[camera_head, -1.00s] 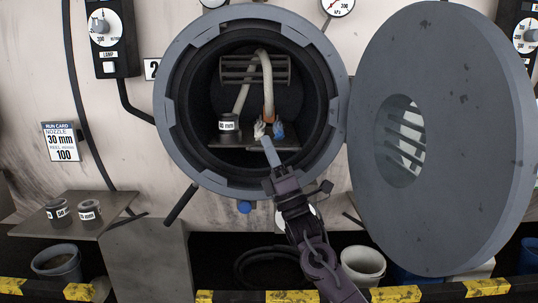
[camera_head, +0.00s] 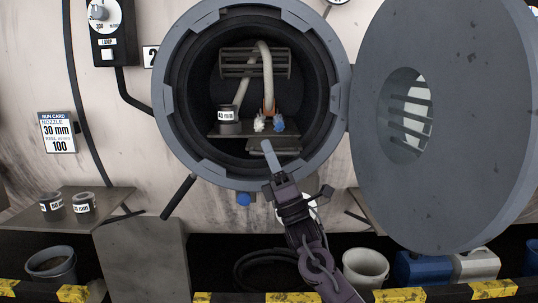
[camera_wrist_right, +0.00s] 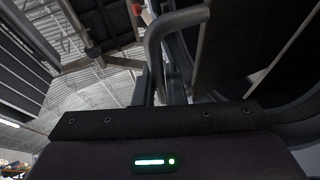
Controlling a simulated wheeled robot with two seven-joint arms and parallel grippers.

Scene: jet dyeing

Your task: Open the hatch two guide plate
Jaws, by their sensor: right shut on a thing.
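The round hatch (camera_head: 176,100) is open, its thick grey door (camera_head: 460,130) swung out to the right. Inside, a dark flat plate (camera_head: 287,145), which looks like the guide plate, lies below the inner shelf, near the lower rim. My right gripper (camera_head: 268,148) reaches in over the lower rim to this plate's front. In the right wrist view, a bent grey bar (camera_wrist_right: 153,42) runs down to the fingers (camera_wrist_right: 160,88), which are shut on it; it looks like the plate's handle. The fingers hide part of the plate. My left gripper is not in view.
On the inner shelf (camera_head: 243,133) stand a 40 mm nozzle (camera_head: 228,122), a white piece (camera_head: 259,123) and a blue piece (camera_head: 278,123); a pale hose (camera_head: 267,75) hangs behind. A side shelf (camera_head: 105,200) holds two nozzles. Buckets and cans stand below.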

